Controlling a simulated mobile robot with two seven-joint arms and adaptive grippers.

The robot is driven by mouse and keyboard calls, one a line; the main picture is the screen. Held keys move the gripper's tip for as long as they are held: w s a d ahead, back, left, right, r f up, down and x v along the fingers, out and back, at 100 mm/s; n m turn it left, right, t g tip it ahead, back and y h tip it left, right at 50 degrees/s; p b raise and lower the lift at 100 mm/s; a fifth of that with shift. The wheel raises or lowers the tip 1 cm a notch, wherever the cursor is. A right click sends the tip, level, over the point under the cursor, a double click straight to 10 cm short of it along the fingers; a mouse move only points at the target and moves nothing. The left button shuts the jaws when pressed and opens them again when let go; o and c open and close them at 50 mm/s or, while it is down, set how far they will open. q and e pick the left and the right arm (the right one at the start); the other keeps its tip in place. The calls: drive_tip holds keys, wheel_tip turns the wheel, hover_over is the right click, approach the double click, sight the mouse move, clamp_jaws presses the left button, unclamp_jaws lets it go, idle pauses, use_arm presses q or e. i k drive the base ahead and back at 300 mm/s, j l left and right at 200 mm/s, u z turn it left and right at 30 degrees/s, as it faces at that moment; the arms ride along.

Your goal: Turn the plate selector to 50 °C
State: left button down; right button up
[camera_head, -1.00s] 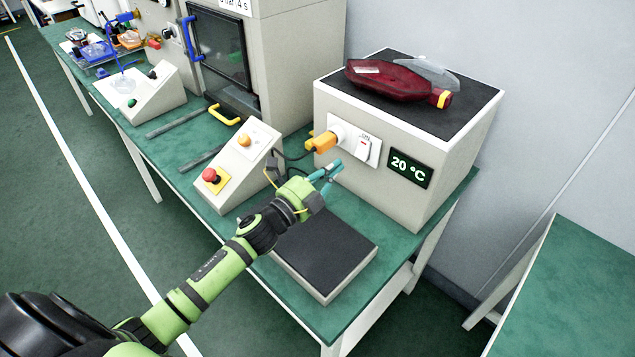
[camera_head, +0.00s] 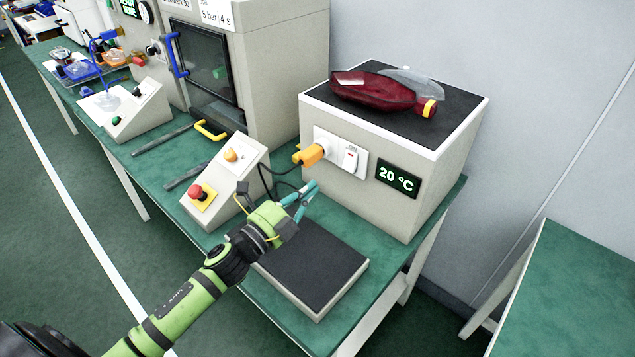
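The heating unit is a pale box (camera_head: 350,190) with a dark top at the right end of the bench. Its display (camera_head: 397,178) reads 20 °C. My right gripper is not in view.
A low black-topped plate (camera_head: 312,262) lies below my gripper. A sloped control box (camera_head: 226,178) with a red button stands to the left. A second green table (camera_head: 575,295) is at right.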

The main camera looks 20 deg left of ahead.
sight(229, 156)
drive_tip(key=u, duration=1.25)
